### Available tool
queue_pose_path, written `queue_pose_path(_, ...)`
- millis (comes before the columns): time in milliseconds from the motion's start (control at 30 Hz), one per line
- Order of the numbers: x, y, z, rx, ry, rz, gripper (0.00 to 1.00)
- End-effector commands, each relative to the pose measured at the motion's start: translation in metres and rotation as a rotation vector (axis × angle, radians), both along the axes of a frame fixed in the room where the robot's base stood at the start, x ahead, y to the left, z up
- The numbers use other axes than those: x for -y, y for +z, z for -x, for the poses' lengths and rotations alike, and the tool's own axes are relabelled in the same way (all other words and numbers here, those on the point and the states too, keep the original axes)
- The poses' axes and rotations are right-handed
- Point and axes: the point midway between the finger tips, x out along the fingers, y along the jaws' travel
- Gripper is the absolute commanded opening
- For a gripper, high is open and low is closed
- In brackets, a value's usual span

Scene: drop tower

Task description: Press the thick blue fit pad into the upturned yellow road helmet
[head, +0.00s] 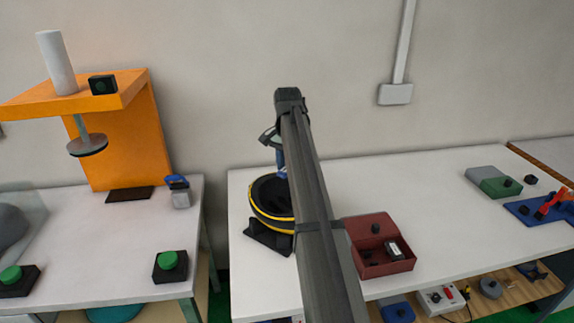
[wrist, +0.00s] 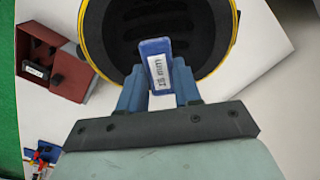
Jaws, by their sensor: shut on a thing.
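The yellow road helmet (head: 258,213) sits upturned on a dark stand on the white table in the head view, its black inside facing up. Its yellow rim (wrist: 84,44) and dark inside also fill the top of the wrist view. My gripper (wrist: 160,88) is shut on the blue fit pad (wrist: 154,47), which carries a white label with printed text. The pad is over the helmet's opening in the wrist view; I cannot tell whether it touches the inside. In the head view my arm hides part of the helmet and most of the gripper.
A dark red open box (head: 403,266) with small parts stands right of the helmet. A green-grey case (head: 493,182) and a blue tray (head: 530,212) lie farther right. An orange press (head: 130,140) stands on the left table. The table's middle right is clear.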

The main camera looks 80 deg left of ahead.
Motion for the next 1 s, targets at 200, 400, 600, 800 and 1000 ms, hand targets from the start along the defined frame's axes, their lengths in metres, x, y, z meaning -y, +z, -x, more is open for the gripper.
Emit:
queue_pose_path(200, 0.000, -0.004, 0.000, 0.000, -0.032, 0.001, 0.21)
queue_pose_path(400, 0.001, -0.015, 0.000, 0.000, -0.031, 0.002, 0.21)
queue_pose_path(600, 0.000, -0.027, 0.000, 0.000, -0.030, 0.000, 0.21)
queue_pose_path(800, 0.000, -0.040, 0.000, 0.000, -0.030, 0.002, 0.21)
queue_pose_path(1000, 0.000, -0.053, 0.000, 0.000, -0.029, 0.001, 0.21)
